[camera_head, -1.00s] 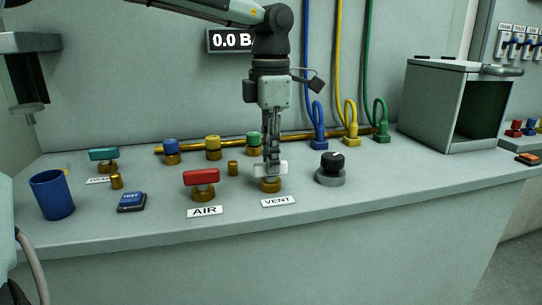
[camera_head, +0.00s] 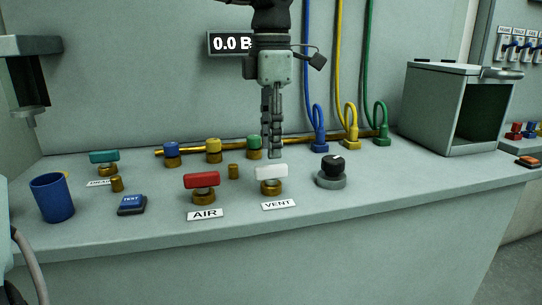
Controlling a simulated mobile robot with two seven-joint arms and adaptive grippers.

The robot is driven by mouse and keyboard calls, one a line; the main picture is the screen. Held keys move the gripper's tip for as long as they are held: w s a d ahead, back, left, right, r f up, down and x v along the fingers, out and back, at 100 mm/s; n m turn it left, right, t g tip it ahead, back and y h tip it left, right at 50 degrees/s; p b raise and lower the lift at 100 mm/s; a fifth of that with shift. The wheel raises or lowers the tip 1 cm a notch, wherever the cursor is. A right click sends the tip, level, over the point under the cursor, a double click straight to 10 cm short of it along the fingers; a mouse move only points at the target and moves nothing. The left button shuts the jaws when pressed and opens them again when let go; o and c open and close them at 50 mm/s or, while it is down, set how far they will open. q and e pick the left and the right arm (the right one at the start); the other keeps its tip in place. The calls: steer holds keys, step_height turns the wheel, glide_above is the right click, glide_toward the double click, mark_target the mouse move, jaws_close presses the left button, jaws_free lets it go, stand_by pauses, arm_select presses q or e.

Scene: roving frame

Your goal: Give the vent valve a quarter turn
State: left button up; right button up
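The vent valve (camera_head: 271,174) has a white bar handle on a brass base, behind the VENT label (camera_head: 278,204). Its handle lies roughly left to right, much like the red AIR handle beside it. My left gripper (camera_head: 275,156) points down just above and behind the white handle, with a small gap visible between them. Its fingers overlap from this side, so their opening is unclear. No object shows in them. My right gripper is out of view.
The red AIR valve (camera_head: 202,183) stands left of the vent valve, and a black knob (camera_head: 332,168) right of it. A small brass peg (camera_head: 233,171) is close by. Behind are colored hose fittings and a brass pipe (camera_head: 330,138).

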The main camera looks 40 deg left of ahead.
mark_target(271, 166)
arm_select(q)
step_height(271, 166, up, 8)
steer(key=shift+f, duration=0.15)
stand_by(0.6)
